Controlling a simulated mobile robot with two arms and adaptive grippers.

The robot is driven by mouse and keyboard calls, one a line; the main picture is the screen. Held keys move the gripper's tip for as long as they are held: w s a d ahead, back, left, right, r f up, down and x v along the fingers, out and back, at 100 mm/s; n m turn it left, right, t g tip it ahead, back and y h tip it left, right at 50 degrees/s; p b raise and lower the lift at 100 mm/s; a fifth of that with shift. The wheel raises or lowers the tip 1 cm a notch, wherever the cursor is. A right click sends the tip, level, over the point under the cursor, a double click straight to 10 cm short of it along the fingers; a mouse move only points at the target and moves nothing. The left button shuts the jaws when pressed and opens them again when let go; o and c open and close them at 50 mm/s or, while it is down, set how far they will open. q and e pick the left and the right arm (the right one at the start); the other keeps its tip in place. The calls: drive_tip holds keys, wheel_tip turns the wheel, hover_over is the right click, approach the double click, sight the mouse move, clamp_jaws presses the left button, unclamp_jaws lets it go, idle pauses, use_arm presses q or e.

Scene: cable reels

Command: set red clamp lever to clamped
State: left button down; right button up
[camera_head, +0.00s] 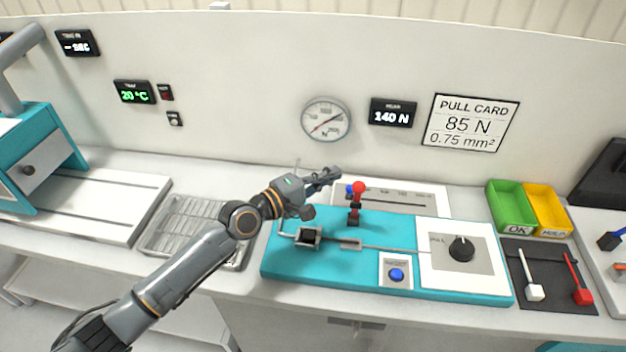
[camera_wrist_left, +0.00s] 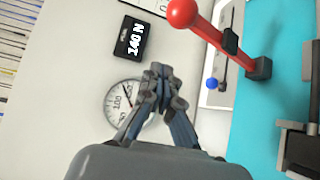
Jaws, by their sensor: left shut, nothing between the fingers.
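The red clamp lever (camera_head: 356,203) stands upright on the teal fixture (camera_head: 280,261), its red ball knob at the top. In the left wrist view the red clamp lever (camera_wrist_left: 211,32) slants from its dark pivot up to the ball, to the right of the fingers. My left gripper (camera_head: 335,173) is shut and empty, just left of the lever and above the knob's height in the head view. In the left wrist view the fingertips (camera_wrist_left: 158,72) are together and apart from the lever. My right gripper is not in view.
A black knob (camera_head: 461,248) and a blue button (camera_head: 396,274) sit on the fixture. A wire runs from a dark clamp block (camera_head: 309,237) toward the knob panel. Green (camera_head: 508,210) and yellow bins stand right. A wire tray (camera_head: 187,222) lies left. The wall with gauge (camera_head: 326,119) is behind.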

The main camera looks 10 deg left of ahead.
sight(356, 202)
use_arm(q)
drive_tip(key=s+d+p, duration=0.2)
drive_tip(key=d+p, duration=0.1)
drive_tip(key=shift+d+p, duration=0.2)
drive_tip(key=shift+p, duration=0.1)
drive_tip(key=shift+w, duration=0.1)
